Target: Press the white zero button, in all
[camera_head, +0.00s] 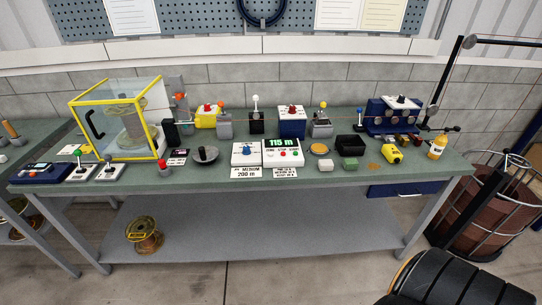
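The counter box (283,158) stands at the front middle of the bench, with a green-lit display (282,143) reading 115 m. Below the display is a row of small buttons with tiny lettering. A red button (283,154) and a green button (296,153) show clearly. The white zero button is too small and pale against the white panel to pick out surely. Neither of my grippers is in view, and nothing touches the box.
A white box with a blue knob (247,149) adjoins the counter on the left. Cards stand in front, one reading 200 m. A yellow-framed clear guard (156,131) encloses a spool at left. Several levers and boxes line the back. A wire bin (490,210) stands right of the bench.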

